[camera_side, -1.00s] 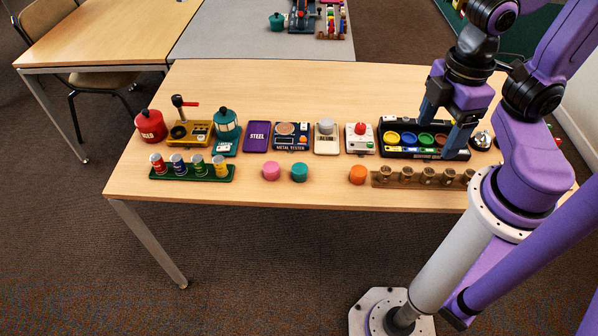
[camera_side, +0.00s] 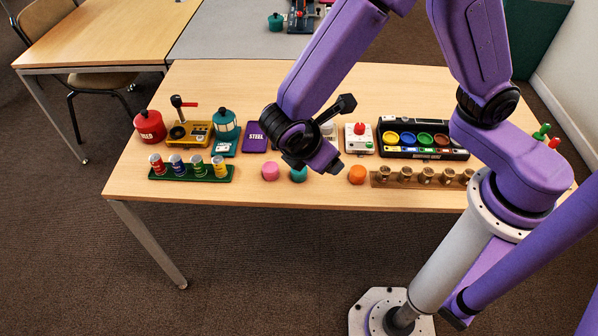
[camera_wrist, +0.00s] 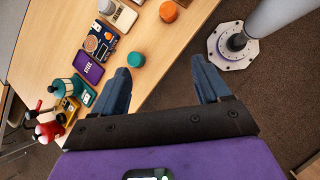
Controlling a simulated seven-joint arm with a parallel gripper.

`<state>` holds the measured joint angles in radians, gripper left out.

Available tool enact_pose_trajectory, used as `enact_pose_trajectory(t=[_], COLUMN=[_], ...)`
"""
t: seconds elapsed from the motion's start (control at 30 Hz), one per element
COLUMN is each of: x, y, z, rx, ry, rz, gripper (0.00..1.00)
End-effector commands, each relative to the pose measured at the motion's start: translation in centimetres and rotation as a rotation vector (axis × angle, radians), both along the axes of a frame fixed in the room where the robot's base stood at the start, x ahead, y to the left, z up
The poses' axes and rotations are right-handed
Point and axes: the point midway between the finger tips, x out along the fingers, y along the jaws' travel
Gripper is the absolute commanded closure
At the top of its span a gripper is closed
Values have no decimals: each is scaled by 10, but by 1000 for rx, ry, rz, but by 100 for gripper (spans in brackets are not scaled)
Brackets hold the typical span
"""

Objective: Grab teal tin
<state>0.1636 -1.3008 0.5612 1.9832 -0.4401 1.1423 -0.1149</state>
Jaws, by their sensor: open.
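The teal tin (camera_side: 298,175) is a small round tin on the wooden table, between a pink tin (camera_side: 269,171) and an orange tin (camera_side: 357,174). My wrist partly hides it in the side view. In the wrist view the teal tin (camera_wrist: 136,59) shows just beside the tip of the left finger, on the inner side. My gripper (camera_wrist: 160,66) is open with nothing between its fingers. Its fingers are hidden in the side view. The orange tin also shows in the wrist view (camera_wrist: 168,11); the pink tin does not show there.
Behind the tins stand a purple STEEL plate (camera_side: 257,136), a teal lantern (camera_side: 227,125) and a tray of coloured cups (camera_side: 418,155). A green rack of small cans (camera_side: 190,174) is at the left, a wooden rack (camera_side: 400,179) at the right.

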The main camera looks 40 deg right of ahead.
Motion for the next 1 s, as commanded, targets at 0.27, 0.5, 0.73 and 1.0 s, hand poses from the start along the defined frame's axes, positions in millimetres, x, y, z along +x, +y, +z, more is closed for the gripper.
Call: enact_pose_trajectory(t=[0.27, 0.5, 0.73, 1.0], x=[31, 44, 46, 53], y=[44, 70, 80, 69], z=[-60, -116, -152, -165], rx=[-248, -448, -571, -600], ry=[5, 10, 12, 13], rz=[167, 309, 399, 417], gripper=[24, 24, 24, 24])
